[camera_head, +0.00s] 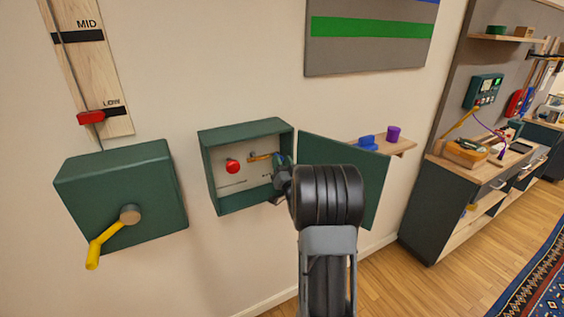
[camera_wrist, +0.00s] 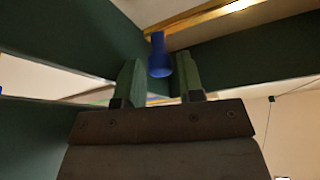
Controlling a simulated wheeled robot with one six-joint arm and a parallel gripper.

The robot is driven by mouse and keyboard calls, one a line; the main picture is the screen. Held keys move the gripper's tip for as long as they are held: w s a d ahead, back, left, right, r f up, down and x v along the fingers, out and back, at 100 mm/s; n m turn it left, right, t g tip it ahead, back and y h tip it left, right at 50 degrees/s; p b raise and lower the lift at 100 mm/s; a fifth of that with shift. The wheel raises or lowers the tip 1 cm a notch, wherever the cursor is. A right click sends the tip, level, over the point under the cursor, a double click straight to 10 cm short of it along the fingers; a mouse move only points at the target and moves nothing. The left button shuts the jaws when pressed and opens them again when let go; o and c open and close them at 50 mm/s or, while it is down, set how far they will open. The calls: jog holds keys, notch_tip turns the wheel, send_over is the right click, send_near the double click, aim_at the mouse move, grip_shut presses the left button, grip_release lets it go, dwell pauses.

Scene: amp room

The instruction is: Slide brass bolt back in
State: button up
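The brass bolt (camera_head: 260,157) lies roughly level inside the open green wall box (camera_head: 207,180). In the wrist view it is a shiny brass bar (camera_wrist: 205,22) across the top, with a blue knob (camera_wrist: 160,58) hanging from it. My gripper (camera_head: 279,172) reaches into the right side of the box and hides the bolt's right end in the head view. In the wrist view, my gripper (camera_wrist: 160,82) has its two green fingers apart, one each side of the knob. Small gaps show between knob and fingers, so it looks open.
A red knob (camera_head: 232,166) sits left of the bolt inside the box. The box's green door (camera_head: 372,185) stands open right behind my arm. A green crank box (camera_head: 110,190) with a yellow handle (camera_head: 100,243) is at left. A shelf (camera_head: 402,146) holds blue and purple items.

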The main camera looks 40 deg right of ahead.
grip_shut()
dwell(0.3)
